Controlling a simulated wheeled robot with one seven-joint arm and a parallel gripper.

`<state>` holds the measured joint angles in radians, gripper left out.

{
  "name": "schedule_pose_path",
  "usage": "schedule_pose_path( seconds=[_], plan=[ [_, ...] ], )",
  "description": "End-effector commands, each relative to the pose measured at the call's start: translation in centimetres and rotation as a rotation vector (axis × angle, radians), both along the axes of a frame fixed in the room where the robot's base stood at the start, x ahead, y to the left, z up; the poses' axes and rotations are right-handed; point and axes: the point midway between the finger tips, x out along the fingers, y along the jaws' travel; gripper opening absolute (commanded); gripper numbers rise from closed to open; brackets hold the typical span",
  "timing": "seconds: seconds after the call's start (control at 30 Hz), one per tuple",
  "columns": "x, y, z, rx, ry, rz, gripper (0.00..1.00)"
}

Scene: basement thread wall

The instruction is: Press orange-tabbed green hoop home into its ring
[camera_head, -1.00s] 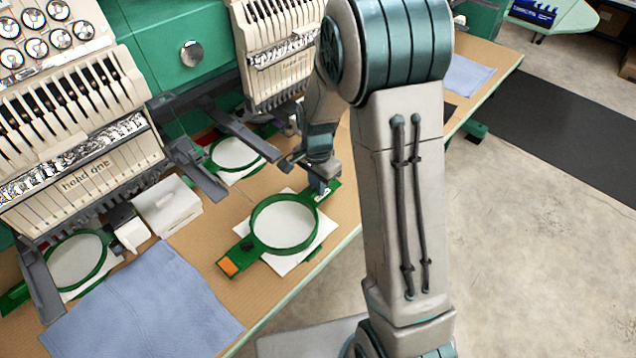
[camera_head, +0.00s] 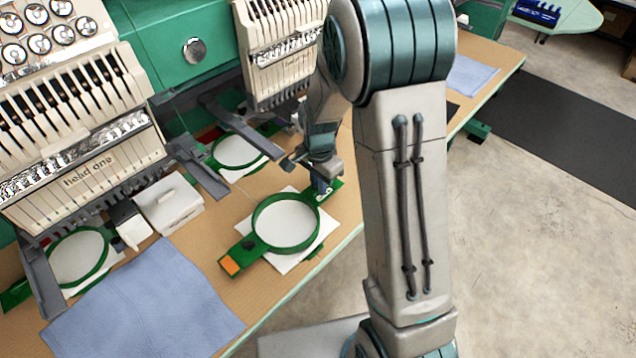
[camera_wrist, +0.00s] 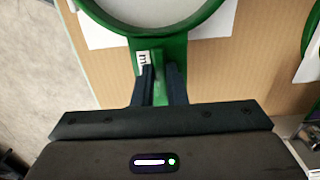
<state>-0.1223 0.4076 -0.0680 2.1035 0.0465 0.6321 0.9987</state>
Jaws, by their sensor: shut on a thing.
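The green hoop with the orange tab (camera_head: 284,222) lies over a white sheet on the tan table. Its orange tab (camera_head: 230,265) points to the lower left, and a dark knob sits beside it. My gripper (camera_head: 324,188) is at the hoop's opposite, upper-right end. In the wrist view my gripper (camera_wrist: 159,82) is shut on that green end, beside a white label marked "m" (camera_wrist: 143,58). The hoop's ring (camera_wrist: 190,35) rises out of the top of that view. Whether the hoop is seated in a ring beneath it cannot be told.
Another green hoop (camera_head: 77,259) sits under head one at the left, and one (camera_head: 238,152) under the machine's middle. A white box (camera_head: 168,204) and blue cloth (camera_head: 140,305) lie on the table (camera_head: 215,240). The table's front edge runs close by the hoop.

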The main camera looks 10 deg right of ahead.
Motion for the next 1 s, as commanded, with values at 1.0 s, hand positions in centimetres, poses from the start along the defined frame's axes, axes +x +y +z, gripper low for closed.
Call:
schedule_pose_path(
  seconds=[1.0],
  plan=[
    [0.1, 0.0, -1.2, 0.0, 0.0, 0.0, 0.0]
  ],
)
